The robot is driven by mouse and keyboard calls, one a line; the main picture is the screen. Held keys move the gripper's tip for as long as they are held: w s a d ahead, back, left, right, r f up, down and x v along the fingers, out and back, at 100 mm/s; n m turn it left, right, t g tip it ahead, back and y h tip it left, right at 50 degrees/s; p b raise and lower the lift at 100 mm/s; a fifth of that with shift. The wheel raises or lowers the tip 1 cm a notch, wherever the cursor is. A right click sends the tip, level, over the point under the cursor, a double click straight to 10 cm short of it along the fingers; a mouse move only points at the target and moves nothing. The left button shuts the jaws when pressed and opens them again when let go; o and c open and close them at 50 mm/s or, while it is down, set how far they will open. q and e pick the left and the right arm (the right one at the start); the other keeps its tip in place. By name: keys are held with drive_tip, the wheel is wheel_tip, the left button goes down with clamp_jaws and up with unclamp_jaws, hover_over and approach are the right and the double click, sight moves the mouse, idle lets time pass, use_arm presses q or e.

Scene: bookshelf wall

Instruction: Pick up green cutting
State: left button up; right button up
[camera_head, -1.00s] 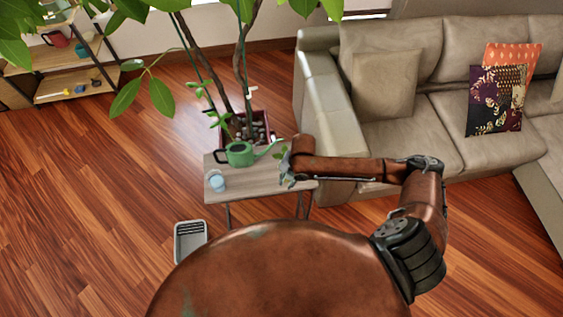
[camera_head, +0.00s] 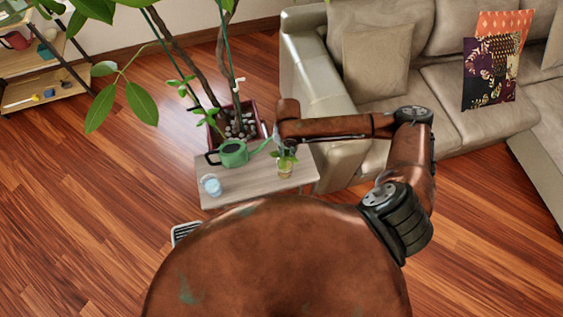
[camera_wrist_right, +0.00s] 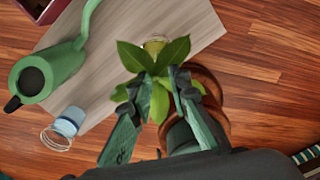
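The green cutting is a small leafy plant (camera_head: 287,160) in a small yellowish jar (camera_head: 286,171) at the table's front right. In the right wrist view its broad leaves (camera_wrist_right: 152,62) spread in front of my fingers and partly cover the jar (camera_wrist_right: 155,43). My right gripper (camera_head: 279,143) is just behind and above it in the head view. In the right wrist view the right gripper (camera_wrist_right: 160,82) has its fingers apart, with leaves at and between the tips. No firm grip shows. My left gripper is not in view.
A green watering can (camera_head: 233,153) and a glass of bluish water (camera_head: 211,185) stand on the wooden table (camera_head: 245,186). A large potted tree (camera_head: 240,124) is behind. A beige sofa (camera_head: 325,95) is close on the right. Open floor lies left.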

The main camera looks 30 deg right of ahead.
sight(285, 162)
drive_tip(key=shift+a+f+b, duration=0.15)
drive_tip(key=shift+f+b, duration=0.1)
drive_tip(key=shift+f, duration=2)
drive_tip(key=shift+a+f+b, duration=0.15)
drive_tip(key=shift+f+b, duration=0.1)
drive_tip(key=shift+f, duration=1.95)
drive_tip(key=shift+c, duration=0.4)
clamp_jaws()
